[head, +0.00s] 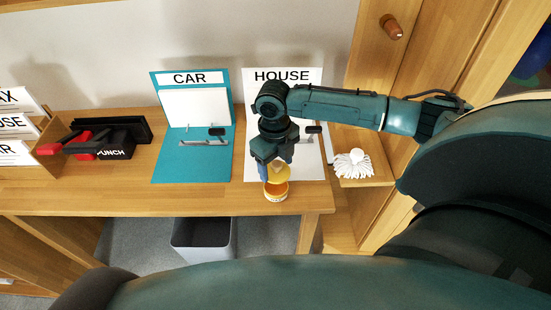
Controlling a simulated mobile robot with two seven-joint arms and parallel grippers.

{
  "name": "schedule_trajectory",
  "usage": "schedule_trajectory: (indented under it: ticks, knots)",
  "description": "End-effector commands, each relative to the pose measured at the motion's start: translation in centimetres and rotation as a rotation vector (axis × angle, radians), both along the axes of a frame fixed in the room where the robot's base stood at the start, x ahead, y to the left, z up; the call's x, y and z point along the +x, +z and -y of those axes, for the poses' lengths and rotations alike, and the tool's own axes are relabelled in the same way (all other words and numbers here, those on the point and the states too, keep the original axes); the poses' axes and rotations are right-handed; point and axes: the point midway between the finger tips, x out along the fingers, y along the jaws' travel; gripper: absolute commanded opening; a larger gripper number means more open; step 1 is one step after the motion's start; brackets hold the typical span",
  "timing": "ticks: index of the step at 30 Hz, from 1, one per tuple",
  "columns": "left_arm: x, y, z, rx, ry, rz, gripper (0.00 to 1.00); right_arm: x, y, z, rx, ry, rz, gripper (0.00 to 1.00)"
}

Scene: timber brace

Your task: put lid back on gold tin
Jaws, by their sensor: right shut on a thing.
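The gold tin (276,195) stands upright near the front edge of the wooden desk, with its mouth open to the top and a brownish-orange inside. My right gripper (277,167) points down just above and behind the tin. It is shut on the pale yellow round lid (279,174), which is tilted above the far side of the tin's mouth. I cannot tell whether the lid touches the rim. The fingertips are partly hidden by the lid. My left gripper is not in view.
Behind are a teal CAR board (193,165) and a white HOUSE board (311,165). A black-and-red punch (105,140) stands left. A white mop-like brush (354,164) lies on a right-hand shelf. A grey bin (203,238) is below. Desk left of the tin is clear.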

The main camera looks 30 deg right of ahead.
Motion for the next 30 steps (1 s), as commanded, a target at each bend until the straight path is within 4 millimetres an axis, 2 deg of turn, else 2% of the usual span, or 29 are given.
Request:
schedule_trajectory:
  ticks: [2,9,12,18,30]
  knots:
    - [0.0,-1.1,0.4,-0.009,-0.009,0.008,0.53,0.0,-1.4,0.0,0.000,-0.001,0.001,0.42]
    - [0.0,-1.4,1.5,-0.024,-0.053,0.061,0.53,0.0,-3.8,0.0,0.000,-0.003,0.002,0.42]
    - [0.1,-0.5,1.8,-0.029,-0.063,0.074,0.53,0.0,-4.1,0.0,0.000,-0.004,0.000,0.42]
    - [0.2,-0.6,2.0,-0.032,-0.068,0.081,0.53,0.0,-5.2,0.0,0.000,-0.004,0.001,0.42]
    - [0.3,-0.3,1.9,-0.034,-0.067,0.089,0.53,0.0,-5.5,0.0,0.001,-0.004,0.001,0.42]
